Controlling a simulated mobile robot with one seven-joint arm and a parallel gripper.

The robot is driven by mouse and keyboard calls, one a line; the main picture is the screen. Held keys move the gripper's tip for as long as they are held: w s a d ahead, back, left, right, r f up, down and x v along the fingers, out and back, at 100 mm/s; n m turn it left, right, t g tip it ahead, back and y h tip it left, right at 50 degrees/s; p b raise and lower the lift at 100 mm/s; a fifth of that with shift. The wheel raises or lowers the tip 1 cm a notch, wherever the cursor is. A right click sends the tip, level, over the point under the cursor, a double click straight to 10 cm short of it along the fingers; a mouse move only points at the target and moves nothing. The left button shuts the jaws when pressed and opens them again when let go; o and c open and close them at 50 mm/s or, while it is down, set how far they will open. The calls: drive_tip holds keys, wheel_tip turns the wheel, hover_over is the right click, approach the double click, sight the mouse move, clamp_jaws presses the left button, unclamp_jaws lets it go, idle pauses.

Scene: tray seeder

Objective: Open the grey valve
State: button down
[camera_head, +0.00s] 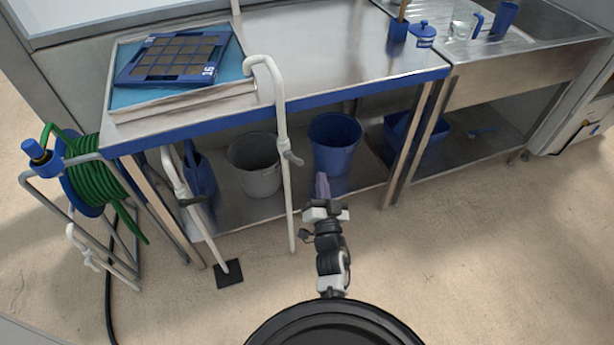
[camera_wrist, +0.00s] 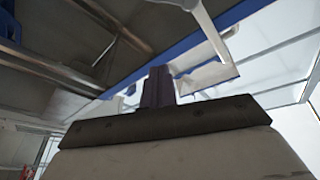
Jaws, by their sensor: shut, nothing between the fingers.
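A second white pipe (camera_head: 180,178) to the left carries a darker grey lever (camera_head: 190,201). I cannot tell which lever the task means. My gripper (camera_head: 322,183) is shut and empty, below and right of the first lever and apart from it. In the wrist view, my shut purple fingers (camera_wrist: 158,84) point up towards the table's underside, and a white pipe (camera_wrist: 205,25) passes at the upper right.
The steel table (camera_head: 350,50) has a blue front edge and bears a blue seed tray (camera_head: 205,78). A grey bucket (camera_head: 257,178) and a blue bucket (camera_head: 333,158) stand on its lower shelf. A green hose reel (camera_head: 92,180) stands at left. The floor (camera_head: 480,220) at right is clear.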

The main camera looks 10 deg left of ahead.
sight(294, 159)
drive_tip(key=w+a+m+p, duration=0.4)
drive_tip(key=w+m, duration=0.1)
drive_tip(key=w, duration=0.5)
drive_tip(key=shift+s+a+f+b, duration=0.5)
drive_tip(key=shift+s+f+b, duration=0.1)
drive_tip(key=shift+f+b, duration=0.15)
drive_tip(key=shift+s+a+f+b, duration=0.45)
drive_tip(key=shift+s+f+b, duration=0.15)
drive_tip(key=shift+f+b, duration=0.1)
